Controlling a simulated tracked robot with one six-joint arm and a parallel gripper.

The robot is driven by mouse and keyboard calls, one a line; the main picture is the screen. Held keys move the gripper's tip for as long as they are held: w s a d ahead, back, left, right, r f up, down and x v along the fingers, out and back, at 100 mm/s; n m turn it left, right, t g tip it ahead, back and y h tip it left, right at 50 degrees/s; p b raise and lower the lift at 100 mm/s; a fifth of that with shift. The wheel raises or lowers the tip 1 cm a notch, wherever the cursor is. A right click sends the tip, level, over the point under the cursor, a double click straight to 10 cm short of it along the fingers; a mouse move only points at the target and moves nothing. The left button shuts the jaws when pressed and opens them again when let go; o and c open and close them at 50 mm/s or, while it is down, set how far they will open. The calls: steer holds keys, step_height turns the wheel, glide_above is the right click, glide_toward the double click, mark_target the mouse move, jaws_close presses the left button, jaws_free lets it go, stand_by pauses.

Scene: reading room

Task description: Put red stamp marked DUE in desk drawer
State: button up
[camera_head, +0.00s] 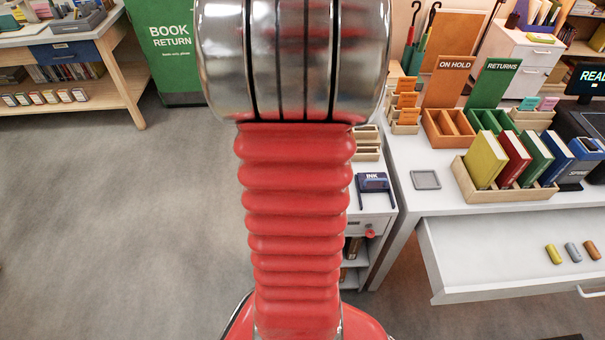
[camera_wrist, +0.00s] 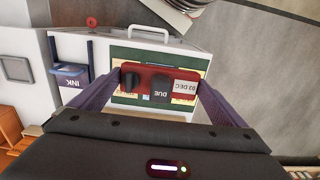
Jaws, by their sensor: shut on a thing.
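The red stamp (camera_wrist: 160,71) is between the two purple fingers of my gripper (camera_wrist: 158,84) in the wrist view. It carries labels reading DUE and 03 DEC, upside down in that view, and a dark knob. My gripper is shut on it. In the head view my arm hides both gripper and stamp. The desk drawer (camera_head: 462,272) is pulled open at the lower right of the head view, under the white desktop (camera_head: 405,155). Yellow, grey and brown small items lie in it. The stamp is apart from this drawer.
A dark blue INK holder (camera_head: 374,183) stands left of the desk and shows in the wrist view (camera_wrist: 70,76). A grey tray (camera_head: 425,180) and a wooden rack (camera_head: 462,184) of books are on the desk. The open drawer's left part is clear.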

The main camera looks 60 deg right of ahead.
stand_by(0.3)
steer(key=w+a+n, duration=0.3)
steer(key=w+a, duration=0.3)
steer(key=w, duration=0.7)
steer(key=w+a+n, duration=0.4)
steer(key=w+a, duration=0.2)
steer(key=w, duration=0.6)
steer(key=w+a+n, duration=0.2)
steer(key=w+a, duration=0.5)
steer(key=a, duration=0.5)
steer(key=w+a+n, duration=0.3)
steer(key=w+a, duration=0.3)
steer(key=a, duration=0.6)
steer(key=shift+w+a+r+n, duration=0.3)
steer(key=shift+w+r, duration=0.05)
steer(key=shift+r, duration=0.05)
steer(key=shift+s, duration=0.1)
